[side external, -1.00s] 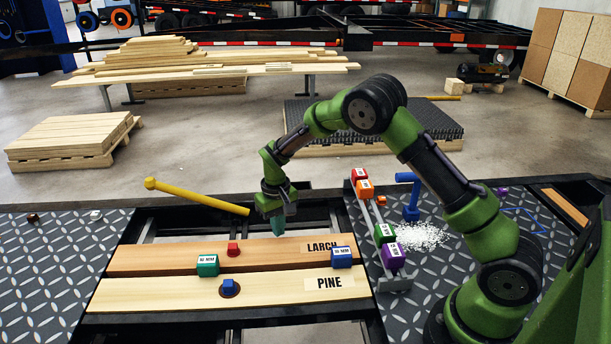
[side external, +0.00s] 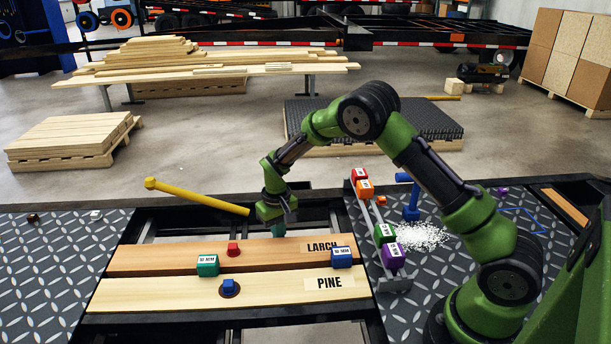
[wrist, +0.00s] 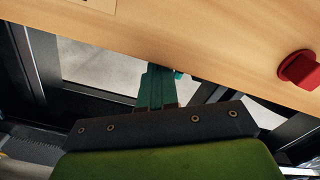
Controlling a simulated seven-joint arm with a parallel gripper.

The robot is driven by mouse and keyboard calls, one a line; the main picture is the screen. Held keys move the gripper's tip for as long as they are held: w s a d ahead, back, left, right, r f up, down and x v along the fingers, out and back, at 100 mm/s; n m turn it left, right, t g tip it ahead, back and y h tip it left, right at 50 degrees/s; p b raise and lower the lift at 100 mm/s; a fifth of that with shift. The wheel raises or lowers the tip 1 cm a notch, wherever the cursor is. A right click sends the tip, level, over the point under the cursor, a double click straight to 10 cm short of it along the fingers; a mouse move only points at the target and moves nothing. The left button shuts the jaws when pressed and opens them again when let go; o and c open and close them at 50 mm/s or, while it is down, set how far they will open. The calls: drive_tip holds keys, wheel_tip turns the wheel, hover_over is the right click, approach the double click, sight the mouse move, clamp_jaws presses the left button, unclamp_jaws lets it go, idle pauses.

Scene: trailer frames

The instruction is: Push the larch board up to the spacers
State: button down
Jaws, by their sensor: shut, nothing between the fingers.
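The larch board (side external: 165,256) is reddish brown, labelled LARCH, and lies behind the pale pine board (side external: 150,292). A green spacer (side external: 207,265) and a blue spacer (side external: 341,257) sit at the seam between the boards; whether the larch touches them I cannot tell. My gripper (side external: 279,231) is shut and empty, pointing down at the larch board's far edge. In the wrist view, the teal fingertips (wrist: 158,72) are right by the edge of the larch board (wrist: 210,35); contact is unclear.
A red knob (side external: 233,249) stands on the larch and a blue knob (side external: 229,287) on the pine. A rack (side external: 397,285) with several coloured blocks stands at right, near white granules (side external: 425,236). A yellow bar (side external: 195,196) lies behind the boards. Open frame gaps lie behind the larch.

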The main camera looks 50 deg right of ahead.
drive_tip(key=shift+s+a, duration=0.55)
drive_tip(key=shift+a, duration=0.05)
drive_tip(key=shift+w+d, duration=0.1)
drive_tip(key=shift+w+d, duration=0.4)
wheel_tip(320, 180, up, 7)
idle(1.2)
drive_tip(key=shift+s+a, duration=0.15)
drive_tip(key=shift+s, duration=1)
drive_tip(key=s+a+r+t+y, duration=0.1)
drive_tip(key=s+a+r+t, duration=0.1)
drive_tip(key=s+r, duration=0.8)
drive_tip(key=s+a+r+m+t+y, duration=0.1)
drive_tip(key=s+r+t, duration=0.4)
drive_tip(key=s+r, duration=0.6)
drive_tip(key=shift+s+a, duration=0.4)
drive_tip(key=shift+s, duration=0.65)
